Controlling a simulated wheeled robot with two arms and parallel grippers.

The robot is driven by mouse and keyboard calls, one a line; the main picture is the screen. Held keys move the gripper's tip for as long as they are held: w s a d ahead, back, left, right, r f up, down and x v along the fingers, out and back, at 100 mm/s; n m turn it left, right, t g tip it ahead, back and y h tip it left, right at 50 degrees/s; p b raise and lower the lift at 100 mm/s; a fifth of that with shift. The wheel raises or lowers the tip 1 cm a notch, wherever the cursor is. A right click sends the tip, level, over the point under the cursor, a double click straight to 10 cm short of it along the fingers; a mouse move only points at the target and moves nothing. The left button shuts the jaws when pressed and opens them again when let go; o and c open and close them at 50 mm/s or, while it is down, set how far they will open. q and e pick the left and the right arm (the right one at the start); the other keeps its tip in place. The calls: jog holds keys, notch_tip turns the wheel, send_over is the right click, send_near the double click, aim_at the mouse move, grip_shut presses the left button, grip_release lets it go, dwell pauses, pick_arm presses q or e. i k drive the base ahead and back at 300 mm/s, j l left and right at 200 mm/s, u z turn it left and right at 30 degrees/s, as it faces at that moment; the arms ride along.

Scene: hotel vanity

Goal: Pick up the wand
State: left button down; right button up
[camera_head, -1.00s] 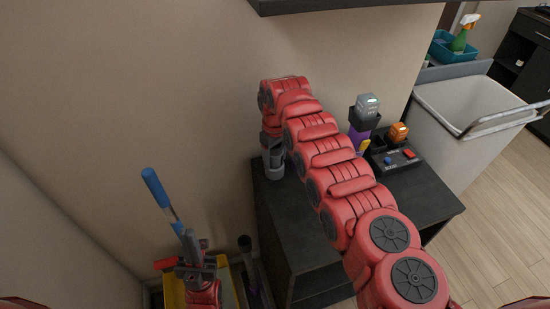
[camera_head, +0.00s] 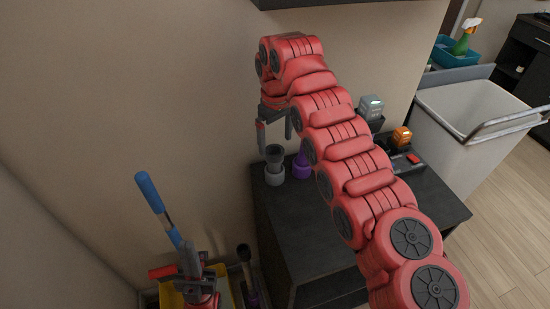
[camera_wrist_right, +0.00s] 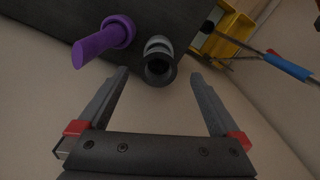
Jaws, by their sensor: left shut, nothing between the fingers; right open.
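A blue-handled stick (camera_head: 158,205) leans over a yellow bin (camera_head: 222,285) at the lower left; it may be the wand, but I cannot tell for sure. My left gripper (camera_head: 187,255) is beside its lower shaft, shut and empty. A dark-topped stick with a purple lower part (camera_head: 247,272) stands right of the bin. My right gripper (camera_head: 274,124) is open and empty above a grey cylinder with a dark top (camera_head: 275,168). In the right wrist view this cylinder (camera_wrist_right: 158,62) lies just beyond the open fingers (camera_wrist_right: 160,82).
A purple cylinder (camera_head: 302,167) stands beside the grey one on the dark cabinet (camera_head: 310,235). A grey-topped item (camera_head: 370,107) and an orange-topped item (camera_head: 402,136) stand behind my right arm. A shelf edge (camera_head: 350,3) hangs above. A cart (camera_head: 465,105) is at the right.

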aim_at(243, 252)
jog(key=k, duration=1.5)
